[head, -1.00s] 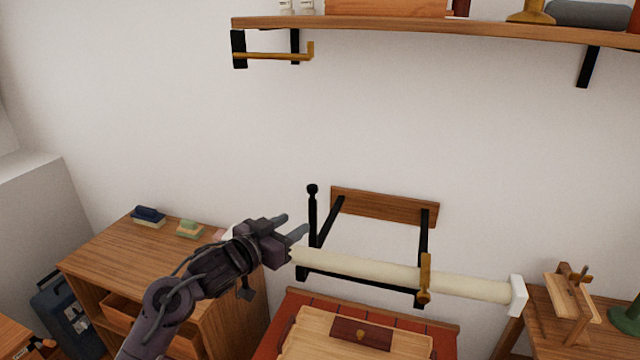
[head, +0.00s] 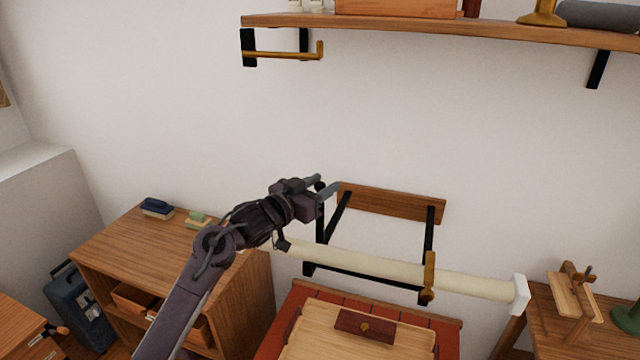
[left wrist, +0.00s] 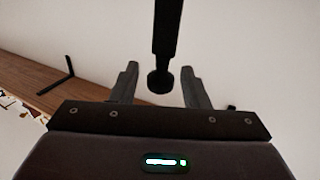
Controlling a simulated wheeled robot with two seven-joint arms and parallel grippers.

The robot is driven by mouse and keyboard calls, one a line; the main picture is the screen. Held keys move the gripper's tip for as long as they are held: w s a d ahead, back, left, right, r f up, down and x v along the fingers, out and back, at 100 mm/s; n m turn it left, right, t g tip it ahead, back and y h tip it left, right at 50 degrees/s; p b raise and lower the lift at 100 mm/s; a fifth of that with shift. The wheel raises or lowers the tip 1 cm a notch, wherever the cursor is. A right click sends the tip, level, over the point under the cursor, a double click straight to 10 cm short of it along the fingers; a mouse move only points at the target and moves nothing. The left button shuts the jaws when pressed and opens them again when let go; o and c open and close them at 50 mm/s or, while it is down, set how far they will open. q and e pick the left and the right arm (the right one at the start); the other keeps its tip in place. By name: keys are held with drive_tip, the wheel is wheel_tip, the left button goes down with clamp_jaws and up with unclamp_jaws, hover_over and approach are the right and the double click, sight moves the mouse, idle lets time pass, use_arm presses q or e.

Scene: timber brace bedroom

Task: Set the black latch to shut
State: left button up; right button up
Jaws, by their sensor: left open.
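The black latch (head: 320,226) is an upright black bar with a round knob at its end, at the left arm of a black wall rack (head: 428,235). It stands raised, and my left gripper partly covers its upper part in the head view. My left gripper (head: 327,184) is open at the knob. In the left wrist view, the latch (left wrist: 168,30) comes down from the top and its knob sits between the two open fingers (left wrist: 159,68). I cannot tell whether the fingers touch it. My right gripper is not in view.
A cream roll (head: 375,265) with a white end cap lies across the rack. A brass latch (head: 429,277) stands at the rack's right arm. A wooden cabinet (head: 130,245) is at left, a wooden shelf (head: 430,28) above. The wall between is clear.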

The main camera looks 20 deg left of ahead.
use_arm(q)
drive_tip(key=shift+c, duration=0.4)
clamp_jaws()
